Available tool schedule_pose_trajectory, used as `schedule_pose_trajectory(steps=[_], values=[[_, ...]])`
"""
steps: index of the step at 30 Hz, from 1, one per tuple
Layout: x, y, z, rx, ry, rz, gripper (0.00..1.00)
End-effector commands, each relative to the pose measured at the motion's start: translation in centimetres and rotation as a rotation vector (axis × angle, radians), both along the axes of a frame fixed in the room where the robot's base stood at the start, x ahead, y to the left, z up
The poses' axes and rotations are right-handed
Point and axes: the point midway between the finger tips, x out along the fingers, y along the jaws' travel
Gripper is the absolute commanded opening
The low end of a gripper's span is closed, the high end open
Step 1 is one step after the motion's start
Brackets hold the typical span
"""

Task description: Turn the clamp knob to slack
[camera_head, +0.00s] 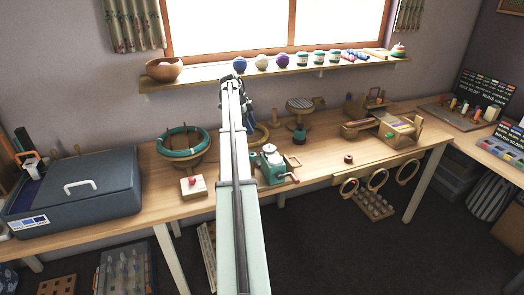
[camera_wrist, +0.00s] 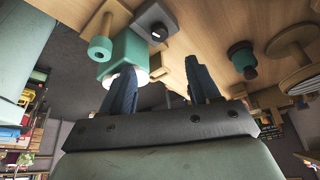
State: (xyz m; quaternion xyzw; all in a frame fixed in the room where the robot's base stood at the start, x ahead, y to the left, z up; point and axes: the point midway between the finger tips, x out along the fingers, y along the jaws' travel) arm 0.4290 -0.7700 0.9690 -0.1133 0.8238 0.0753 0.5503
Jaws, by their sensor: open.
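A green device (camera_head: 270,165) with a pale round top stands near the front edge of the table, right of my arm. It seems to be the green block (camera_wrist: 128,46) in the wrist view. There, a green round knob (camera_wrist: 100,48) on a wooden stem sits beside it, and a dark square part with a grey round knob (camera_wrist: 157,29) sits above it. I cannot tell for sure which is the clamp knob. My gripper (camera_wrist: 160,65) is open, its two dark fingers apart with nothing seen held between them. In the head view my arm partly hides it.
A green hoop (camera_head: 183,153) on a stand and a block with a red knob (camera_head: 193,182) are left of my arm. A dark green bottle-like thing (camera_wrist: 241,57) and a round wooden stand (camera_wrist: 298,78) are at the wrist view's right. A shelf (camera_head: 220,77) runs behind.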

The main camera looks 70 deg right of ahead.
Motion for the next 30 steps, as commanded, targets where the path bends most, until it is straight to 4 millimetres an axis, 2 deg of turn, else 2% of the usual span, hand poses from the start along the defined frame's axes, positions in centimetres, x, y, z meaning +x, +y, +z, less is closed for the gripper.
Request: schedule_pose_trajectory(steps=[5,18,24,30], values=[[-1.0,-0.1,-2.1,0.001,0.000,0.000,0.61],[-3.7,-0.9,-9.1,0.003,0.001,0.001,0.61],[-4.5,-1.2,-11.2,0.002,0.000,0.001,0.61],[-4.8,-1.3,-12.1,0.000,0.000,0.003,0.61]])
